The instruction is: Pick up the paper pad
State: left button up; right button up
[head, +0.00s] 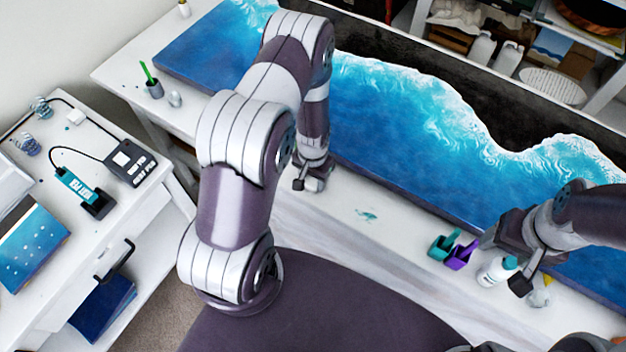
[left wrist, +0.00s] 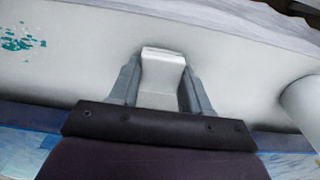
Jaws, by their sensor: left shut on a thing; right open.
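In the left wrist view, a small white block with a ridged end, which looks like the paper pad (left wrist: 163,72), sits between the two grey fingers of my left gripper (left wrist: 160,88). The fingers are shut on its sides. My right gripper (head: 507,262) is open, at the right by a white bottle with a teal cap (head: 494,271). I cannot tell whether it touches the bottle.
A teal smear (head: 366,214) marks the white tabletop. The blue and black resin panel (head: 400,130) fills the table behind. A side desk (head: 95,150) holds tools at the left.

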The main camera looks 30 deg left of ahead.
pick_arm(q)
jog(key=shift+r+b, duration=0.35)
jog(key=shift+r, duration=0.2)
notch_tip(320, 180, up, 3)
jog(key=shift+w+d+b, duration=0.1)
jog(key=shift+d+b, duration=0.05)
jog(key=shift+b, duration=0.55)
jog(key=s+d+r+b, duration=0.1)
jog(key=d+r+b, duration=0.1)
jog(key=d+r, duration=0.5)
jog(key=shift+s+d+b, duration=0.15)
jog(key=shift+d+b, duration=0.25)
jog(key=shift+d, duration=1.75)
